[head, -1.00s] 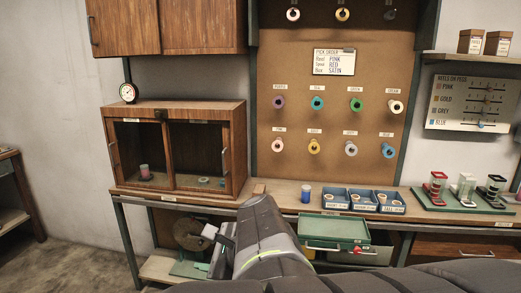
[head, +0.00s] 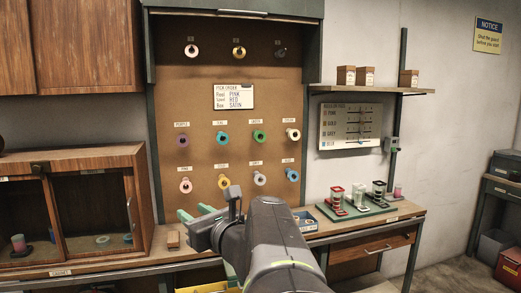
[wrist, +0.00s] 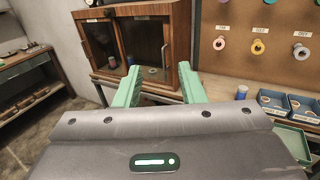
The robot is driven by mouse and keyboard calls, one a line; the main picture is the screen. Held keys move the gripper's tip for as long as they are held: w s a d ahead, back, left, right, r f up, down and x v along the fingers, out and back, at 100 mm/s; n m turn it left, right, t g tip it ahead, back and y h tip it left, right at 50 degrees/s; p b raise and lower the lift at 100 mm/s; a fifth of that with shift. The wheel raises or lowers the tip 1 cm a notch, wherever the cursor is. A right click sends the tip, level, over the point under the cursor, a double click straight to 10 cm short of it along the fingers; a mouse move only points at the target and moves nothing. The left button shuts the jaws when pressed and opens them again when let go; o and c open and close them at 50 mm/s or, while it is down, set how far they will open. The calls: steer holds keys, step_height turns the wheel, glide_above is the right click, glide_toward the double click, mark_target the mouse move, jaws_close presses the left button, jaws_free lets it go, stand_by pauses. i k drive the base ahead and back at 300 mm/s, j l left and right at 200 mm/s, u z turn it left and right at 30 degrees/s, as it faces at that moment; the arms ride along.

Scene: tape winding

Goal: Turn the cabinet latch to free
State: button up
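The wooden cabinet (head: 90,160) with two glass doors stands on the bench at the left of the head view. It also shows in the wrist view (wrist: 183,40), ahead of my gripper. A small dark latch (head: 37,168) sits at the top of its front, between the doors. Its turn position is too small to tell. Both doors look shut. My gripper (wrist: 158,72) has its two green fingers well apart with nothing between them. In the head view my gripper (head: 196,212) is in front of the bench, right of the cabinet and apart from it.
A pegboard (head: 230,110) with several reels rises behind the bench. Blue bins (wrist: 272,100) and a blue spool (wrist: 241,92) stand right of the cabinet. A green tray (head: 355,211) with small stands is farther right. A wall cabinet (head: 85,45) hangs above.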

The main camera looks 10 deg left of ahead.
mark_target(37, 168)
steer(key=j+z, duration=0.2)
steer(key=j, duration=0.3)
steer(key=j+z, duration=0.15)
steer(key=j, duration=0.35)
steer(key=k+j+z, duration=0.2)
steer(key=j, duration=0.3)
steer(key=j+z, duration=0.15)
steer(key=j, duration=0.35)
steer(key=k+j+z, duration=0.2)
steer(key=j, duration=0.3)
steer(key=k+j, duration=0.1)
steer(key=j, duration=0.3)
steer(key=k+j, duration=0.1)
steer(key=j, duration=0.25)
steer(key=k+j, duration=0.1)
steer(key=j, duration=0.3)
steer(key=k+j, duration=0.1)
steer(key=j, duration=0.3)
